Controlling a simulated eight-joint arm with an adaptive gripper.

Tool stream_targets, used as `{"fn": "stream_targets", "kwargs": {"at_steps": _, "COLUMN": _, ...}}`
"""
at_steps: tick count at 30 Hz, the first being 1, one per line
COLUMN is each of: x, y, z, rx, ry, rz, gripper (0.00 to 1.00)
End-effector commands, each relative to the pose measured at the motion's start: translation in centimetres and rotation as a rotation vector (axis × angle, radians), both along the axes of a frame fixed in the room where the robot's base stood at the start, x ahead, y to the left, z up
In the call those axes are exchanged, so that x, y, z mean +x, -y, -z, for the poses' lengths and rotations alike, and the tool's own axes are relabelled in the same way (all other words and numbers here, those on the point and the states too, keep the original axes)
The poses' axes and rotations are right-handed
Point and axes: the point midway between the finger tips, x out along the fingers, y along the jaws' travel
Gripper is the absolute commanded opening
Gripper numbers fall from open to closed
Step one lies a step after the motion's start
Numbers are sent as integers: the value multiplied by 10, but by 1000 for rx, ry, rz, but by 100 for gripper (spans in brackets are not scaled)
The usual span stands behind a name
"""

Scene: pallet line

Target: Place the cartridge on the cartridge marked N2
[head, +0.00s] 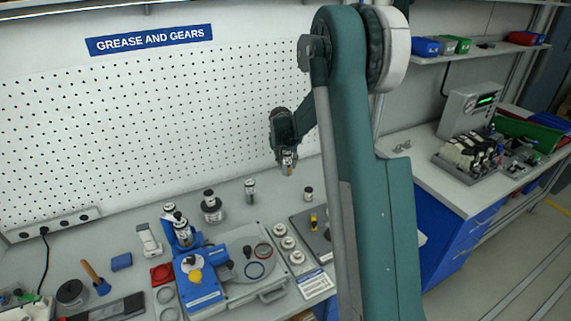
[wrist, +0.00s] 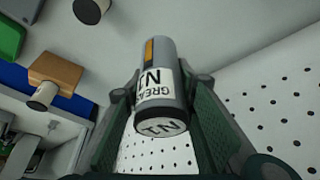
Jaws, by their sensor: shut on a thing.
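My gripper (head: 285,152) is raised in front of the pegboard, above the bench, and shut on a grey cartridge (head: 289,165) with an orange stripe. In the wrist view the cartridge (wrist: 158,68) sits between the two fingers of my gripper (wrist: 160,98); its white label seems to read N1, upside down, and its round end carries the same mark. Below on the bench stand small upright cylinders: one alone (head: 250,189), one on a wider dark base (head: 210,206) and one farther right (head: 308,194). Their marks are too small to read, so I cannot tell which is N2.
A blue device (head: 198,290) and a grey round-plate fixture (head: 252,279) fill the bench front. Several white rings (head: 279,229) lie beside it. The pegboard (head: 110,140) rises behind.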

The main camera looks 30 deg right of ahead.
Motion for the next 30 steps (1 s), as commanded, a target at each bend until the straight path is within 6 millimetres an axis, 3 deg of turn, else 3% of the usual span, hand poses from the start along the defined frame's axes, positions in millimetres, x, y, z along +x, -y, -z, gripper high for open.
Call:
{"fn": "stream_targets", "kwargs": {"at_steps": 10, "x": 1, "y": -3, "z": -1, "rx": 0, "ry": 0, "rz": -3, "gripper": 12}}
{"fn": "stream_targets", "kwargs": {"at_steps": 16, "x": 7, "y": -24, "z": -6, "rx": 1, "ry": 1, "rz": -24, "gripper": 12}}
{"fn": "stream_targets", "kwargs": {"at_steps": 23, "x": 20, "y": -79, "z": -19, "rx": 3, "ry": 3, "rz": -80, "gripper": 12}}
{"fn": "stream_targets", "kwargs": {"at_steps": 30, "x": 33, "y": -152, "z": -37, "rx": 6, "ry": 5, "rz": -151, "gripper": 12}}
